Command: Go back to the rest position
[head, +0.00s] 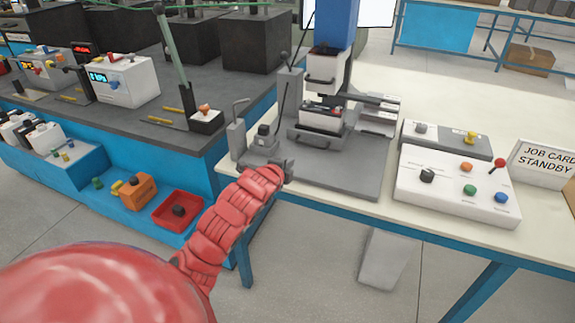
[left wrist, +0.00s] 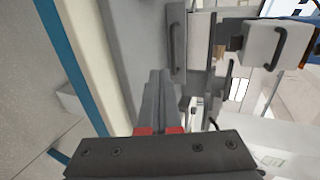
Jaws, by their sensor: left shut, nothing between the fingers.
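My left arm, red and segmented, comes in from the lower left in the head view. My left gripper (head: 284,168) is at the front left of the grey press fixture (head: 345,180) on the cream table. In the left wrist view my left gripper (left wrist: 158,80) has its two grey fingers together, shut and empty. Grey fixture parts with handles show beyond and to the right of the fingers. I cannot tell whether the fingertips touch the fixture. My right gripper is in neither view.
The cream table (head: 540,220) holds a white button panel (head: 450,200), a grey switch box (head: 445,140) and a job card sign (head: 546,162). A blue bench with a dark top (head: 60,100) stands left, with a red tray (head: 160,222). Floor shows between and in front of them.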

